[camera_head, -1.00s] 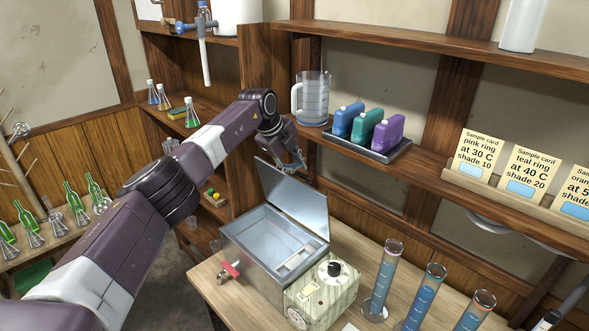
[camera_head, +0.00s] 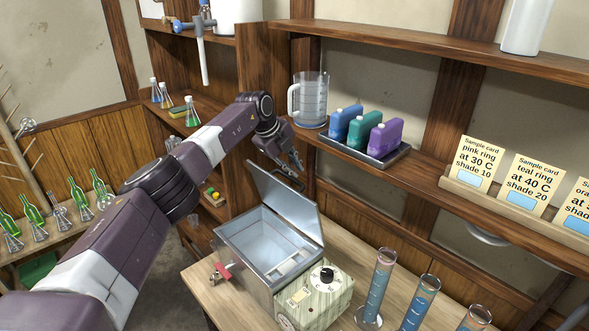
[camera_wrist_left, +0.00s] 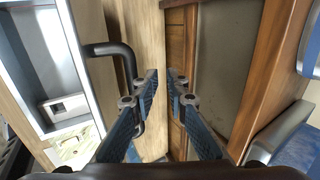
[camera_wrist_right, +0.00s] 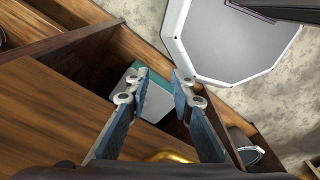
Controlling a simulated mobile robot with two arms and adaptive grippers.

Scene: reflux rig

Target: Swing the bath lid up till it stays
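The metal bath (camera_head: 262,247) stands on the bench with its inside showing. Its lid (camera_head: 288,208) is raised and stands steeply tilted over the bath's far right side. My left gripper (camera_head: 297,168) is at the lid's upper edge, on the far side. In the left wrist view, its fingers (camera_wrist_left: 163,85) are a little apart with nothing seen between them. The lid's dark handle (camera_wrist_left: 122,55) passes beside and partly behind the left finger; contact cannot be told. The bath's inside (camera_wrist_left: 45,60) shows at left. My right gripper (camera_wrist_right: 160,80) is open and empty, away from the bath.
A control box with a black knob (camera_head: 327,277) adjoins the bath, and a red tap (camera_head: 222,270) sticks out at its left. Glass cylinders (camera_head: 377,285) stand at the right. A shelf above holds a jug (camera_head: 310,100) and a tray of bottles (camera_head: 375,150).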

